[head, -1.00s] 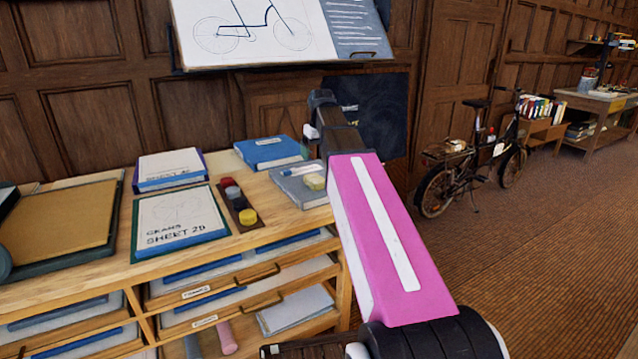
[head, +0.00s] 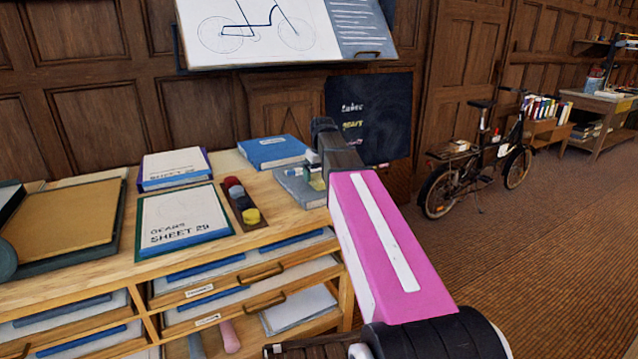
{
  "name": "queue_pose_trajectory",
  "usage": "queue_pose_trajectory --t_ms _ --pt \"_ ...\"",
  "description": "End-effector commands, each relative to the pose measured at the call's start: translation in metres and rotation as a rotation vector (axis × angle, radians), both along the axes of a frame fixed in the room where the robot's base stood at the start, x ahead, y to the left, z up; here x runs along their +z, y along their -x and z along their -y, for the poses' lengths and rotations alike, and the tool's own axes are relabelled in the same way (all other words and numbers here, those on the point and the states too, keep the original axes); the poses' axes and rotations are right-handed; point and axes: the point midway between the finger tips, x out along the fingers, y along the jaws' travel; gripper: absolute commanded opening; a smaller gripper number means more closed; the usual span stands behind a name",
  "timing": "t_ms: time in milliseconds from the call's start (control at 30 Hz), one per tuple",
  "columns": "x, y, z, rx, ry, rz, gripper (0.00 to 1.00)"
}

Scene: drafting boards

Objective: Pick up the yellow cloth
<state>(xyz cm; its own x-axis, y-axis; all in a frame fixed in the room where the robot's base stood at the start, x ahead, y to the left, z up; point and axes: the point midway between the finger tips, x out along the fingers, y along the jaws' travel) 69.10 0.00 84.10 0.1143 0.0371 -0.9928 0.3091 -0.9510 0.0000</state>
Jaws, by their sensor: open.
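A small pale yellow folded piece, seemingly the yellow cloth (head: 317,184), lies on a grey-blue book (head: 297,188) near the right end of the wooden cabinet top. It is partly hidden by my gripper and arm. My gripper (head: 313,168) points down just above the cloth and the book, at the far end of my pink arm. Its jaws are open, though small and mostly hidden behind my arm. I cannot tell whether the fingers touch the cloth.
On the cabinet top (head: 265,238) are a dark strip with coloured discs (head: 241,203), a "SHEET 29" book (head: 184,220), a purple-edged book (head: 175,167), a blue book (head: 272,152) and a tan board (head: 68,222). A blackboard (head: 372,115) stands behind. Open floor and a bicycle (head: 475,160) lie right.

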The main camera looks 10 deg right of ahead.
Motion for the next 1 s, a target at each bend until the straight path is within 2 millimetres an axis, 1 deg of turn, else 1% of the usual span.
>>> queue_pose_trajectory --t_ms 33,100,367,400,467,500,533,867,1000 --pt "-0.0071 -0.0004 -0.0003 0.001 0.001 -0.002 0.94" --pt "-0.0132 -0.0011 -0.0005 0.001 0.001 -0.002 0.94" --pt "-0.0154 -0.0016 -0.0006 0.001 0.001 -0.001 0.94" --pt "-0.0154 -0.0016 -0.0006 0.001 0.001 -0.001 0.81" --pt "-0.0153 -0.0015 -0.0006 0.001 0.001 -0.001 0.61" --pt "-0.0153 -0.0015 -0.0006 0.001 0.001 -0.001 0.48" --pt "-0.0152 -0.0014 -0.0006 0.001 0.001 -0.001 0.40" --pt "-0.0144 -0.0014 -0.0006 0.001 0.001 -0.001 0.40" --pt "-0.0092 -0.0017 -0.0006 0.001 0.000 -0.001 0.40"
